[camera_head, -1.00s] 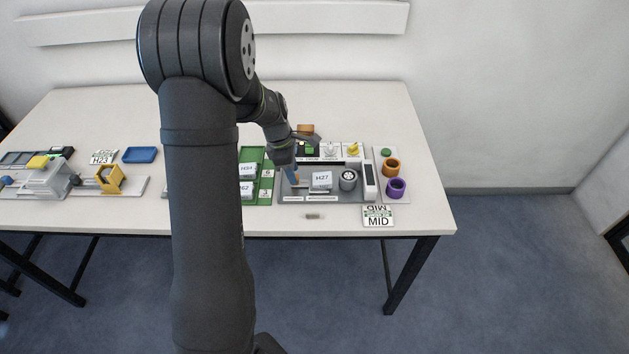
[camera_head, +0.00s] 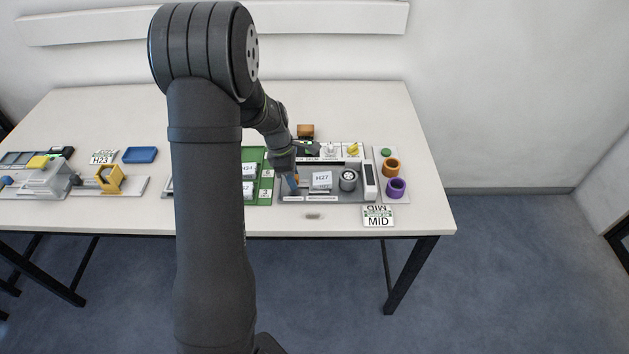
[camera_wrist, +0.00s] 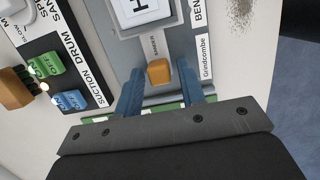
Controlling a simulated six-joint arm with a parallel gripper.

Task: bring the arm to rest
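My gripper (camera_wrist: 165,92) shows in the wrist view with its two blue fingers spread apart and nothing between them touching both. In the head view my gripper (camera_head: 292,183) is low over the left end of the grey station (camera_head: 335,196). My arm hides part of the table's middle in the head view.
A green tray (camera_head: 262,194) is left of the gripper. The table's right front corner is clear.

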